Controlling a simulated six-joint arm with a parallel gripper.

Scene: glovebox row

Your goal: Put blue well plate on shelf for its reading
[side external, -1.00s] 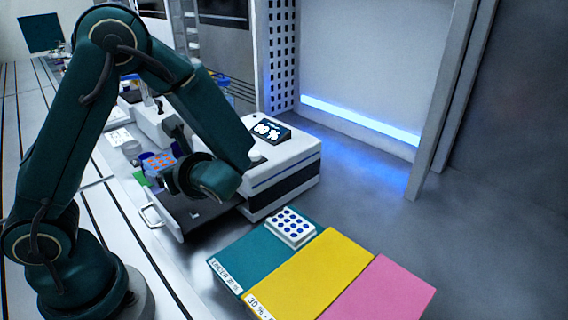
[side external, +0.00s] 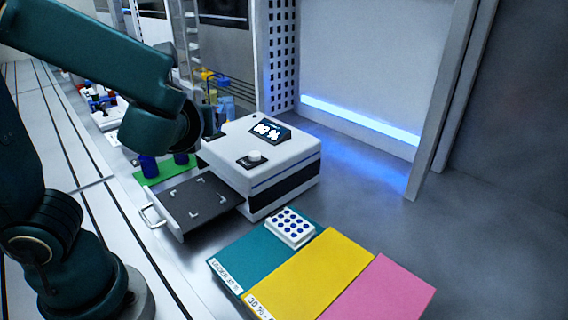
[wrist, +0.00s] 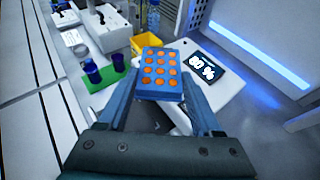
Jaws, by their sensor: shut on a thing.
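My gripper (wrist: 163,92) is shut on the blue well plate (wrist: 158,73), which has orange wells. In the wrist view the plate sits between the two fingers, held up above the instrument. In the side view my wrist hides the plate and fingers. The white reader (side external: 262,167) has a lit display (side external: 269,131) showing a percentage; it looks like 80 % in the wrist view (wrist: 202,66). Its drawer (side external: 193,205) is pulled out and empty, with white corner marks. Teal (side external: 240,265), yellow (side external: 310,275) and pink (side external: 385,290) areas lie side by side in front.
A white plate with blue wells (side external: 290,227) stands at the teal area's back end. The yellow and pink areas are clear. Blue cups (wrist: 91,72) stand on a green mat (wrist: 106,79) left of the reader. A yellow bin (wrist: 142,42) is behind. A perforated panel (side external: 281,55) rises behind the reader.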

